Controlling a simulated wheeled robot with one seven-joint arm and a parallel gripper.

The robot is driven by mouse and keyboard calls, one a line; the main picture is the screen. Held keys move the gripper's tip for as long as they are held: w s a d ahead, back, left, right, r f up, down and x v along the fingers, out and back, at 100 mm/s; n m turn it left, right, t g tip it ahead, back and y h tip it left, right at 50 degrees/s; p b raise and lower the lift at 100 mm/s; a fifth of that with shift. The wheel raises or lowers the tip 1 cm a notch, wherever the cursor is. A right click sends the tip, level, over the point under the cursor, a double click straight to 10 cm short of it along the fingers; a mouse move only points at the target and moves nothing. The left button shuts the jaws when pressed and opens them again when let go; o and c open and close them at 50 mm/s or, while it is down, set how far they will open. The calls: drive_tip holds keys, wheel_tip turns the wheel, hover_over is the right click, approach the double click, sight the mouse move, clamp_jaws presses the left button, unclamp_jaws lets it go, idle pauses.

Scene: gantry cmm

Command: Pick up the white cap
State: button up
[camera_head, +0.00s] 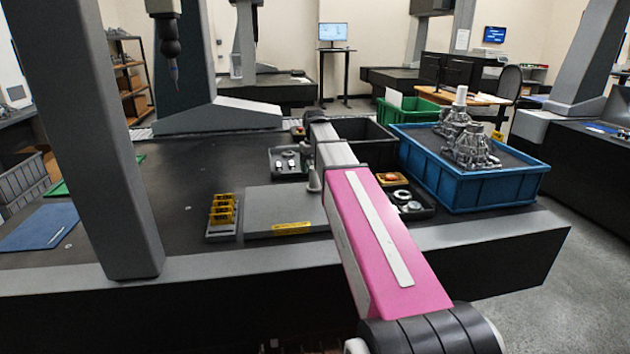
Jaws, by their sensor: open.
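A small white upright cylinder (460,95) stands among the grey metal castings in the blue bin at the right; it is the most cap-like white thing I see, but I cannot be sure it is the white cap. Other small pale pieces (288,160) lie in a dark tray left of my arm. Pale rings (402,196) lie in another dark tray right of it. My pink arm reaches forward over the table, between these trays. I cannot make out my gripper's fingers past the far end of the arm.
The blue bin (480,200) stands at the table's right end, with grey castings (468,146) in it. A grey plate (285,211) and a yellow-slotted rack (222,214) sit left of my arm. A thick gantry column (95,150) rises at the left.

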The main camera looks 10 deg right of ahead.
sight(315, 175)
drive_tip(key=shift+s+d+f, duration=0.1)
drive_tip(key=shift+s+f, duration=0.1)
drive_tip(key=shift+f, duration=1.75)
drive_tip(key=c, duration=1)
drive_tip(key=shift+r, duration=0.15)
